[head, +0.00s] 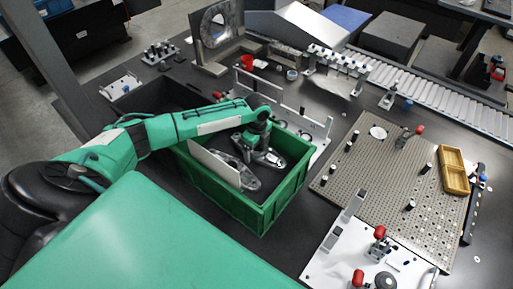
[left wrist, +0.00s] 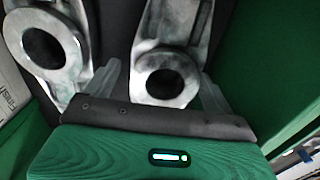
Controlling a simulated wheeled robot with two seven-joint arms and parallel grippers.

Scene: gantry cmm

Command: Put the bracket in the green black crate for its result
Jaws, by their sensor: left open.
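The green crate with a dark floor (head: 228,205) stands mid-table in the head view. Two silver metal brackets lie in it. One bracket (head: 270,160) is at the right, below my left gripper (head: 259,148); the other bracket (head: 243,178) lies beside it to the left. In the left wrist view my left gripper (left wrist: 160,95) is open, with a pale finger on each side of the ring end of one bracket (left wrist: 172,30). The second bracket (left wrist: 60,82) is outside the fingers, at the left. Whether the fingers touch the metal cannot be told. My right gripper is not in view.
A white panel (head: 213,166) stands upright in the crate, left of the brackets. A perforated plate (head: 375,170) with black posts and a yellow tray (head: 455,168) is to the right. A white fixture with red-knobbed clamps (head: 350,255) is at the front right.

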